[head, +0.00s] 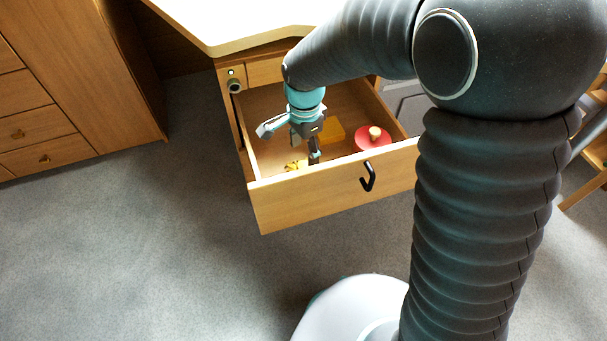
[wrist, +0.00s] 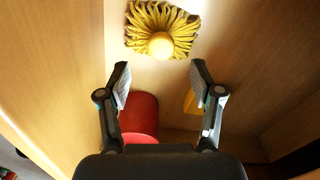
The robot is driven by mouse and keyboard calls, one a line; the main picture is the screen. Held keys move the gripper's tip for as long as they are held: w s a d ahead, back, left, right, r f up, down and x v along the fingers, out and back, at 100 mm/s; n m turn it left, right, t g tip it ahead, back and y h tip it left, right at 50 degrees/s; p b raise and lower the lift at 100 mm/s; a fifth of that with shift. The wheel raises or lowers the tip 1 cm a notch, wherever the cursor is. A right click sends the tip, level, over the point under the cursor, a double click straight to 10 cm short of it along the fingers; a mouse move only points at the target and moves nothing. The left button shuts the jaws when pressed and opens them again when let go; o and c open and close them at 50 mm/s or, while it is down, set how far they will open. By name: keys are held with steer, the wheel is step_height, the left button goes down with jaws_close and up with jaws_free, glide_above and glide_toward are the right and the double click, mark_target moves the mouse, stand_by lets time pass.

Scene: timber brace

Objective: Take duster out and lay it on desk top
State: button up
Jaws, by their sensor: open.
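The duster, a yellow fringed pad with a round pale-yellow knob, lies on the drawer floor in the wrist view (wrist: 163,32). In the head view it shows as a yellow patch (head: 296,165) near the drawer's front left, partly hidden. My gripper (wrist: 161,78) is open and empty, its two fingers apart, with the duster beyond the fingertips and roughly centred between them. In the head view my gripper (head: 314,157) reaches down into the open drawer (head: 335,190), beside the duster. The white desk top (head: 245,18) is above and behind the drawer.
A red round thing with a tan knob (head: 373,140) and a yellow-orange block (head: 332,130) also lie in the drawer. The drawer front carries a black handle (head: 368,176). A wooden cabinet (head: 75,85) stands at the left. The visible desk top is bare.

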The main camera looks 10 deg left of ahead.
mark_target(304, 165)
steer(key=shift+f, duration=3.35)
jaws_close()
